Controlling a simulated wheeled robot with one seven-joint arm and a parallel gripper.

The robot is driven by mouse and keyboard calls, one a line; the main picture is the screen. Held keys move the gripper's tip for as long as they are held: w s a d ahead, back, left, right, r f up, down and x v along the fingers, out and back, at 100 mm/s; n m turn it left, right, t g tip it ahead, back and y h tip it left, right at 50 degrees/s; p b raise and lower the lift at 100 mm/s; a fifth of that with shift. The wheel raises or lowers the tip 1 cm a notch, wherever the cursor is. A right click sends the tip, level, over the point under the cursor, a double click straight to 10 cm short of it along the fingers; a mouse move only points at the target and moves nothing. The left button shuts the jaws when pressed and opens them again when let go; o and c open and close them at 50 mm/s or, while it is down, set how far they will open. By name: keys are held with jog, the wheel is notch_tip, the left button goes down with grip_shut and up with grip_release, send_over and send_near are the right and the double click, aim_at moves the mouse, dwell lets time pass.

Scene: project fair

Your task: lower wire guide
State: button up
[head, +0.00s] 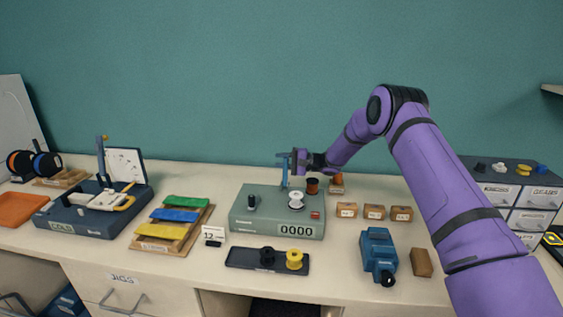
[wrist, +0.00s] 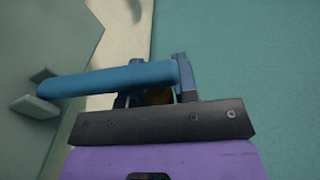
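The winding machine (head: 243,222) is a grey-green box on the bench with a counter reading 0000. My gripper (head: 294,161) is beside the guide's upper part, coming from the right. In the wrist view the blue guide bar (wrist: 105,80) crosses in front of the left finger and ends by the right one. The fingers (wrist: 157,88) stand apart with a gap between them. Whether they touch the bar is unclear.
A white spool (head: 296,199) and a dark knob (head: 251,203) sit on the machine. A copper-coloured spool (head: 312,186) is just behind. A dark tray (head: 236,258) with black and yellow spools lies in front. A blue tool (head: 378,252) and small wooden boxes (head: 374,212) stand right.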

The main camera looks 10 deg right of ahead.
grip_shut()
jog(key=shift+s, duration=0.1)
